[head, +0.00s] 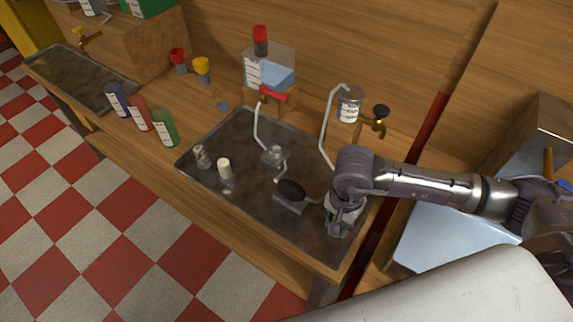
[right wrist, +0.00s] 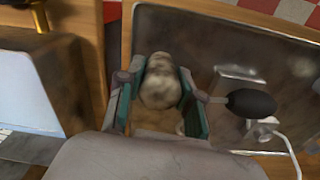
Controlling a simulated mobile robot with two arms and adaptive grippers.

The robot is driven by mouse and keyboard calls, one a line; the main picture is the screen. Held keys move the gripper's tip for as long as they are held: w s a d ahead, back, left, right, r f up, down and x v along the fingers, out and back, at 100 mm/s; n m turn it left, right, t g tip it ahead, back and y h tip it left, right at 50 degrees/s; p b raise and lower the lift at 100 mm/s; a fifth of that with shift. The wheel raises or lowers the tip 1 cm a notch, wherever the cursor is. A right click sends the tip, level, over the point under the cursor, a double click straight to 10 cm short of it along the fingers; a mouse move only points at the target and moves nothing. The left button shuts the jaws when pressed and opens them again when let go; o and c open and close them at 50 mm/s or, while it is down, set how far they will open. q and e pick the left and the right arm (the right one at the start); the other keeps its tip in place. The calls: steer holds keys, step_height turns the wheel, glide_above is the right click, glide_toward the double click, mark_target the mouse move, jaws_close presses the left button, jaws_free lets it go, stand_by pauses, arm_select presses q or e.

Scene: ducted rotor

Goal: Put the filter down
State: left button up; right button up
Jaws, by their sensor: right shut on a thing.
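My right gripper (head: 341,218) is over the right end of the dark metal tray (head: 245,135). In the right wrist view the right gripper (right wrist: 160,105) has its green-lined fingers closed on either side of a rounded, mottled pale grey-brown thing, which I take to be the filter (right wrist: 161,80). In the head view the gripper and arm mostly hide it. I cannot tell whether it touches the tray. My left gripper is not in view.
A black bulb (head: 291,190) on a metal block lies just left of the gripper. A small clamp with tubing (head: 274,155) and two small vials (head: 201,156) (head: 226,170) stand on the tray. The tray's front middle is bare.

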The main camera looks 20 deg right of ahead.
arm_select(q)
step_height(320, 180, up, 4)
steer(key=p, duration=0.4)
arm_select(e)
steer(key=w+d+r+m, duration=0.3)
steer(key=m, duration=0.8)
steer(key=w+d+r+m, duration=0.2)
steer(key=d+m, duration=0.1)
steer(key=m, duration=0.9)
steer(key=w+d+f+b, duration=0.1)
steer(key=w+f+b, duration=0.1)
steer(key=w+b, duration=0.1)
steer(key=w+d+f+b, duration=0.2)
steer(key=w+b, duration=0.1)
steer(key=w, duration=0.1)
steer(key=w+d+f+b, duration=0.1)
steer(key=w+f+b, duration=0.1)
steer(key=w+b, duration=0.1)
steer(key=shift+w+d+f, duration=0.3)
steer(key=shift+f, duration=0.1)
steer(key=shift+w+d, duration=0.1)
steer(key=shift+w, duration=0.1)
arm_select(q)
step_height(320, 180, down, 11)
steer(key=b, duration=0.2)
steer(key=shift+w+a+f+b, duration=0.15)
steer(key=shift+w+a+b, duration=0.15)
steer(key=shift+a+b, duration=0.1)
arm_select(e)
steer(key=shift+f, duration=1.95)
